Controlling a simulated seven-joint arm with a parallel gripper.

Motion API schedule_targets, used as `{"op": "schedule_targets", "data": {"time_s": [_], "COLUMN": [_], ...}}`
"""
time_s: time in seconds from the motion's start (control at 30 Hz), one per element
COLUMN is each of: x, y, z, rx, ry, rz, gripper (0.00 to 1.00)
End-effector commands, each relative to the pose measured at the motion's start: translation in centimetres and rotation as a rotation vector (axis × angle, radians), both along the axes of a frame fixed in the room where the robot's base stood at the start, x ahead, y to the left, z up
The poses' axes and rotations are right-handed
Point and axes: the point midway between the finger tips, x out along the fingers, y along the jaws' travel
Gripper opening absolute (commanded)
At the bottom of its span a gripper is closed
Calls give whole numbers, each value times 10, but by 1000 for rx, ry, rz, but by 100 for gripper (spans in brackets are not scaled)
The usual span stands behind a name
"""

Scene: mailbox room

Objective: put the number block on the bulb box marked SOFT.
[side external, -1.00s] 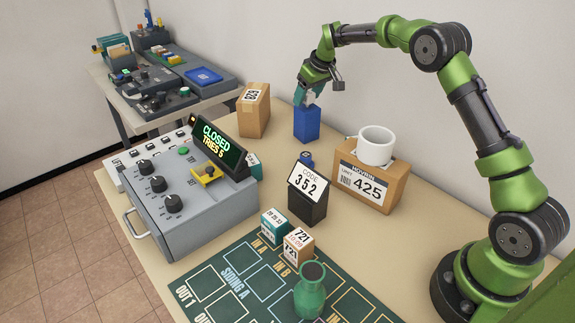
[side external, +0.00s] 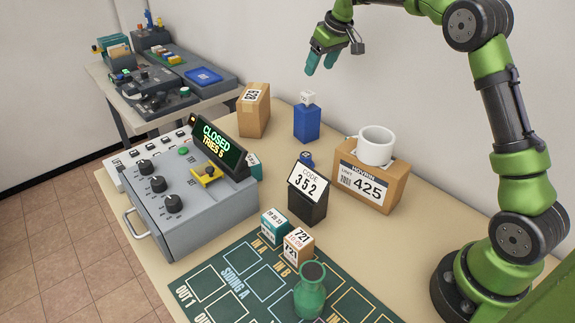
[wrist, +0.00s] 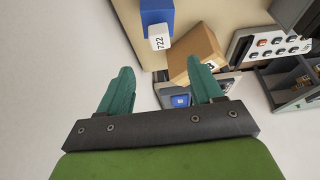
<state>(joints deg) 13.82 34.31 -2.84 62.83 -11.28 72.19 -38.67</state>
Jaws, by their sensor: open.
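A small white number block (side external: 308,98) sits on top of a blue box (side external: 307,126) near the back of the table. In the wrist view the block (wrist: 160,37) reads 722 and overlaps the end of the blue box (wrist: 157,11). No SOFT marking can be read on any box, so I cannot tell from lettering whether the blue box is the bulb box. My gripper (side external: 321,63) is open and empty, above the block and apart from it. Its teal fingers (wrist: 159,82) show spread with nothing between them.
A cardboard box (side external: 253,111) stands left of the blue box. A carton marked 425 (side external: 365,190) with a white mug (side external: 376,146) on it stands right.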

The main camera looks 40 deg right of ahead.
Motion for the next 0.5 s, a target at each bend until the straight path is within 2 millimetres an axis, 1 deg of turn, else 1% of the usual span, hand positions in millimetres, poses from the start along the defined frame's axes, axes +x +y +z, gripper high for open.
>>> {"op": "schedule_targets", "data": {"time_s": [0.07,0.17,0.27,0.37,0.4,0.47,0.5], "x": [-3,-12,-35,-72,-89,-116,-135], "y": [1,9,28,56,67,84,94], "z": [6,18,39,60,67,75,77], "rx": [2,10,33,72,90,117,135], "ry": [-1,-11,-35,-65,-78,-97,-108], "rz": [-1,-9,-31,-63,-79,-101,-115], "gripper": [65,65,65,65,65,65,65]}}
